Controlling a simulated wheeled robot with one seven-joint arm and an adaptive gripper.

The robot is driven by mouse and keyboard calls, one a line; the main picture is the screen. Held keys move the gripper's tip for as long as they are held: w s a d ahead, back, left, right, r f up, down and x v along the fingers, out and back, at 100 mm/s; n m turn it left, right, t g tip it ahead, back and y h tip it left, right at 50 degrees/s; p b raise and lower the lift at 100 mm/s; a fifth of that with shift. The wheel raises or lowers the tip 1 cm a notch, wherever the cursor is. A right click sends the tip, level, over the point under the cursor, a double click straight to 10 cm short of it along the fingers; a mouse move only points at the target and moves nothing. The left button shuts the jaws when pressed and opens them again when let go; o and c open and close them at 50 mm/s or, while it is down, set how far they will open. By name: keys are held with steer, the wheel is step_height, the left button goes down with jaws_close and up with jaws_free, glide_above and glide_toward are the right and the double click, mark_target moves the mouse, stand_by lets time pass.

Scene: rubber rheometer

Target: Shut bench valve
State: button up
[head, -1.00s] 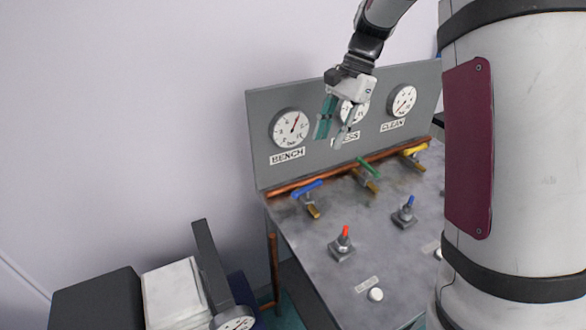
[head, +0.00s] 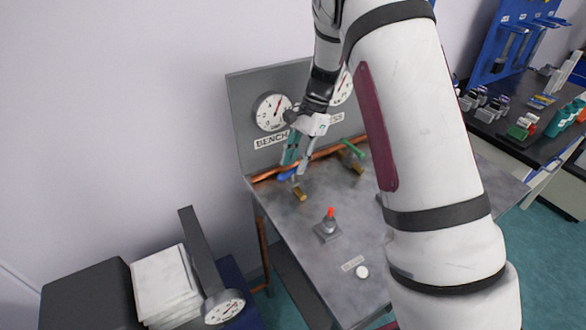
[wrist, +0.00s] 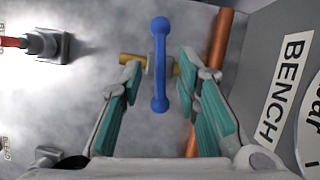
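The bench valve's blue handle (wrist: 159,65) is a bar with rounded ends on a brass body (wrist: 132,59). In the wrist view the bar lies across the brass body. My gripper (wrist: 160,70) is open, with one teal-padded finger on each side of the handle and a visible gap to both. In the head view my gripper (head: 296,168) is low at the blue handle (head: 287,175), below the BENCH gauge (head: 271,111), and partly covers it. The brass outlet (head: 299,194) shows beside the fingers. The gauge needle points up and right.
A copper pipe (wrist: 215,60) runs beside the right finger, along the grey panel (head: 240,110). A green valve handle (head: 352,149) is to the right. A red-topped fitting (head: 329,224) stands nearer on the bench. My arm hides the bench's right part.

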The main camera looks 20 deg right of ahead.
mark_target(293, 169)
steer(key=shift+x, duration=1.5)
steer(key=shift+a, duration=0.1)
jaws_close()
steer(key=shift+m+t+y, duration=0.3)
steer(key=shift+m+t, duration=0.1)
steer(key=shift+m, duration=0.7)
jaws_free()
steer(key=shift+r, duration=0.1)
